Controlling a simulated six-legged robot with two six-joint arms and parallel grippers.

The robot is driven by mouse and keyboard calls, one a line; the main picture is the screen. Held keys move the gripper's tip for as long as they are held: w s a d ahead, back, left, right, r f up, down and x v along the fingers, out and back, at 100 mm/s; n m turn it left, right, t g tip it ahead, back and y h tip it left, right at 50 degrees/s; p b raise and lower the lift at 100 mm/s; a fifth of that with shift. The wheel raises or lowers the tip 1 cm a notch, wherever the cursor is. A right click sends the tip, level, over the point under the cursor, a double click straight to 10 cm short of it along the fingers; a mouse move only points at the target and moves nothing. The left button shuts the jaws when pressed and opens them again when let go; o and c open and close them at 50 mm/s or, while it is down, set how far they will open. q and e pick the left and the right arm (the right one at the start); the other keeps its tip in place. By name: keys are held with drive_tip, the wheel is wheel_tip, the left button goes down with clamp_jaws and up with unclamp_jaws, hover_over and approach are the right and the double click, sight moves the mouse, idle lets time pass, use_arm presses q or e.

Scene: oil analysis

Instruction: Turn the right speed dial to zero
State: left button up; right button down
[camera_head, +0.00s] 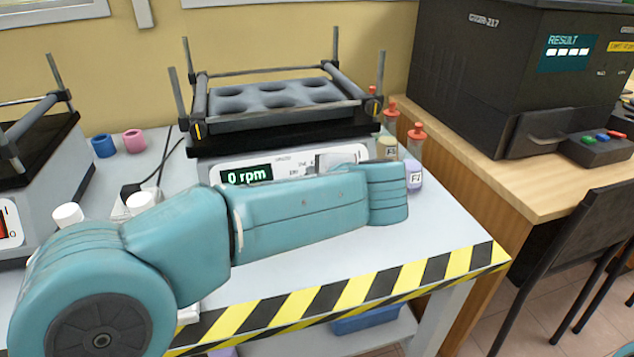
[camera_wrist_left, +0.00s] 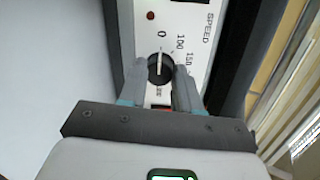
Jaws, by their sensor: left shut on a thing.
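The black speed dial (camera_wrist_left: 161,72) shows in the left wrist view on a white panel marked SPEED. Its white line points up toward the 0 mark. My left gripper (camera_wrist_left: 160,68) is shut on the dial, one grey finger on each side of it. In the head view my left arm crosses in front of the shaker (camera_head: 290,135) and hides the dial and most of the gripper. The shaker's display (camera_head: 246,174) reads 0 rpm. My right gripper is not in view.
A second shaker (camera_head: 40,150) stands at the left. Bottles with red tops (camera_head: 414,150) stand right of the middle shaker. Blue and pink rings (camera_head: 118,144) lie behind. The table's front edge has a striped band (camera_head: 350,293). A black analyser (camera_head: 530,75) sits on the wooden desk.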

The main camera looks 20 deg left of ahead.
use_arm(q)
drive_tip(key=o, duration=1.1)
drive_tip(key=shift+c, duration=0.2)
drive_tip(key=p+v, duration=0.4)
drive_tip(key=v, duration=1.2)
drive_tip(key=shift+d+p, duration=0.15)
drive_tip(key=shift+p, duration=0.15)
drive_tip(key=shift+s, duration=0.2)
